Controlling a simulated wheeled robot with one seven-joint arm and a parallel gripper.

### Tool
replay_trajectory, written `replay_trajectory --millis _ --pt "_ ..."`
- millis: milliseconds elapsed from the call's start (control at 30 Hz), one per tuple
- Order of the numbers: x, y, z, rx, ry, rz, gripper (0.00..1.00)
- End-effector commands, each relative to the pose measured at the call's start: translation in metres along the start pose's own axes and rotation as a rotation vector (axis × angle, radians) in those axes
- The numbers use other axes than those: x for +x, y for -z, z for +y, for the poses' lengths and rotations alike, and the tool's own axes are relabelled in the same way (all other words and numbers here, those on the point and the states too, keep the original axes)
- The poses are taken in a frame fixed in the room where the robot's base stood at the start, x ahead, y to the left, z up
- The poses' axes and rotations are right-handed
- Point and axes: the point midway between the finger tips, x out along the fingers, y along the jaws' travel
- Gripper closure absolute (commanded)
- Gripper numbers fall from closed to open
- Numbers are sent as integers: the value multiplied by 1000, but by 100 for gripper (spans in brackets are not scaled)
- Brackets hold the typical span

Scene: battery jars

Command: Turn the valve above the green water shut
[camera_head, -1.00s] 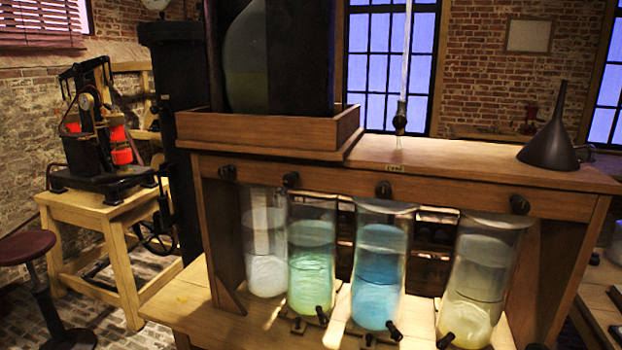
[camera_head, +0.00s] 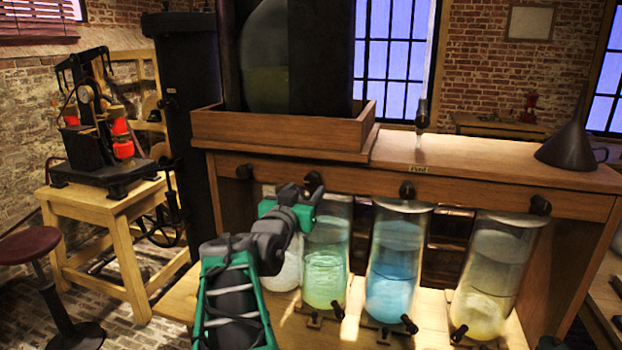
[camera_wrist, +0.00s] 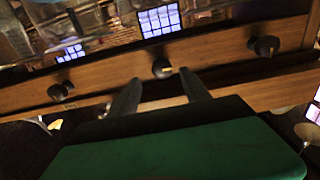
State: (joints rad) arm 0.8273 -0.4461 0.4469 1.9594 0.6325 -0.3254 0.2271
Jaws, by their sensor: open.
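The jar of green water (camera_head: 326,275) stands second from the left in the row under the wooden beam. Its black valve (camera_head: 313,181) is on the beam above it, partly behind my gripper (camera_head: 298,192). My gripper is raised to the beam, just left of and in front of this valve. In the wrist view my two fingers (camera_wrist: 160,88) are apart with nothing between them. A black valve knob (camera_wrist: 162,68), seemingly the green jar's, is just beyond the fingertips. I cannot tell whether the fingers touch it.
Other valves sit on the beam, above the leftmost jar (camera_head: 244,172), the blue jar (camera_head: 407,190) and the yellowish jar (camera_head: 540,205). My arm covers part of the leftmost jar (camera_head: 287,268). A dark funnel (camera_head: 572,146) stands on the top shelf at right.

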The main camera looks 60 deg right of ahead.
Motion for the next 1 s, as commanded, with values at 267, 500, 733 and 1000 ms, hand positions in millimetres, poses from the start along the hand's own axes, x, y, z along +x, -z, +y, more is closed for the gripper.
replay_trajectory --millis 267,500,733,1000 --pt "51 1 -1 -2 2 -6 45" --pt "70 -2 -3 -1 7 -6 45" --pt "70 -2 -4 -1 8 -6 49" --pt "70 -2 -4 -1 8 -6 71"
